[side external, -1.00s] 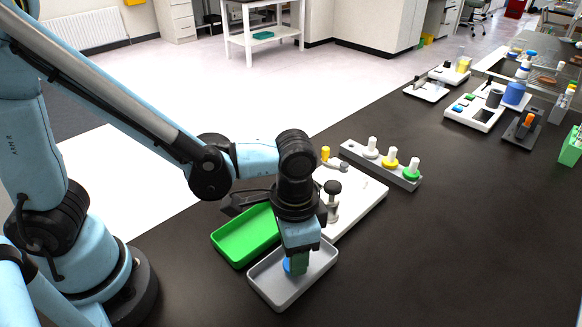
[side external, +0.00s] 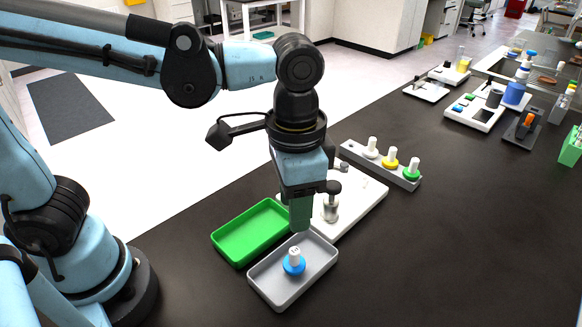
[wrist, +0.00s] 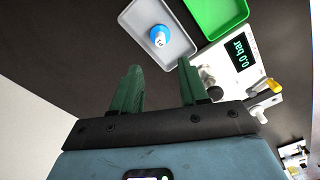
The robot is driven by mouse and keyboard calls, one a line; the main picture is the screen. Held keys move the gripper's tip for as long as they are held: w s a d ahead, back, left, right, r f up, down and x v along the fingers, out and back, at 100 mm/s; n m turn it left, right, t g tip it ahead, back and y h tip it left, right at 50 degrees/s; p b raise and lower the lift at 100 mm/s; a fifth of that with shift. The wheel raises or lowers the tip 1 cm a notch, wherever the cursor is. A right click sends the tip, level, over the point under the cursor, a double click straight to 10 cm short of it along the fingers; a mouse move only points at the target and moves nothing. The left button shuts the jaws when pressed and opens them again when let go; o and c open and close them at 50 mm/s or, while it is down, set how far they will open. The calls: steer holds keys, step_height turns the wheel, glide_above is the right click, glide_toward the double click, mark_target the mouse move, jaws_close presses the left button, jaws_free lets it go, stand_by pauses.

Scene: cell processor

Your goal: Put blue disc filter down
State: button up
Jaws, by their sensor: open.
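The blue disc filter (side external: 293,264), a blue disc with a white top, stands upright in the grey tray (side external: 265,283). In the wrist view the filter (wrist: 160,37) also sits in the grey tray (wrist: 133,18), clear of my fingers. My gripper (side external: 300,225) is above the tray, higher than the filter and not touching it. In the wrist view its two green fingers (wrist: 160,78) are apart with nothing between them.
A green tray (side external: 222,243) lies beside the grey one. Behind is a white device (side external: 372,194) with a knob and, in the wrist view, a pressure display (wrist: 238,48). A grey rack (side external: 348,151) holds white, yellow and green filters.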

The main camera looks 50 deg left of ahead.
steer(key=w+a+n+t, duration=0.1)
steer(key=a+n+t, duration=0.2)
steer(key=a, duration=0.5)
steer(key=w+a+f+n+t, duration=0.1)
steer(key=a+t, duration=0.3)
steer(key=a, duration=0.5)
steer(key=shift+w+a+n, duration=0.25)
steer(key=shift+a+n, duration=0.05)
steer(key=shift+n, duration=0.6)
